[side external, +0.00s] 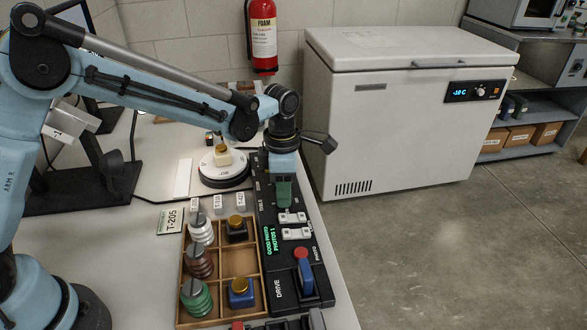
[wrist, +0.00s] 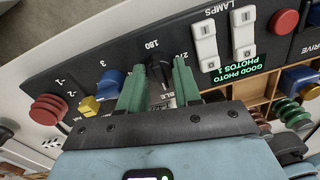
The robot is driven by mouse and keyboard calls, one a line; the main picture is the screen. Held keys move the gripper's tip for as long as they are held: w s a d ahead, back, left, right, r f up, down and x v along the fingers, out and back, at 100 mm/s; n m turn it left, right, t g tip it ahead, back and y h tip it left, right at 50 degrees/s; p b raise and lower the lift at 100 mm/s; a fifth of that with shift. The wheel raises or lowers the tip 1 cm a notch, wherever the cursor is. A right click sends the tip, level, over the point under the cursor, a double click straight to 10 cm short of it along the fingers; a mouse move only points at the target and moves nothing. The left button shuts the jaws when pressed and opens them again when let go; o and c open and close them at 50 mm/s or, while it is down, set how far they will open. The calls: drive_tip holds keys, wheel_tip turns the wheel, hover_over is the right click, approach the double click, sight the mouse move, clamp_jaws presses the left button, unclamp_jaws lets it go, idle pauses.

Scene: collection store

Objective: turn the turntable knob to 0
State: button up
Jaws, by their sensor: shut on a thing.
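The turntable knob (wrist: 160,73) is a dark round knob on the black control panel, beside the printed 180 and a partly covered label ending in BLE. My gripper (wrist: 159,88) has its green fingers on either side of the knob, shut on it. In the side external view my gripper (side external: 284,192) points down onto the panel and hides the knob. I cannot read the knob's exact setting; the 0 mark is not visible. The turntable (side external: 224,178) is a white disc with a dark rim, bearing a small cream block with a yellow top.
White lamp switches (side external: 295,225) sit close to the gripper on the panel (side external: 266,215). In the wrist view, a blue knob (wrist: 113,78) is left of the fingers. A wooden sorting tray (side external: 263,262) lies alongside.

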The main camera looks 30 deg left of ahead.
drive_tip(key=o, duration=1.1)
drive_tip(key=shift+c, duration=0.2)
wheel_tip(320, 180, up, 12)
drive_tip(key=shift+w+a, duration=0.2)
drive_tip(key=shift+w, duration=0.05)
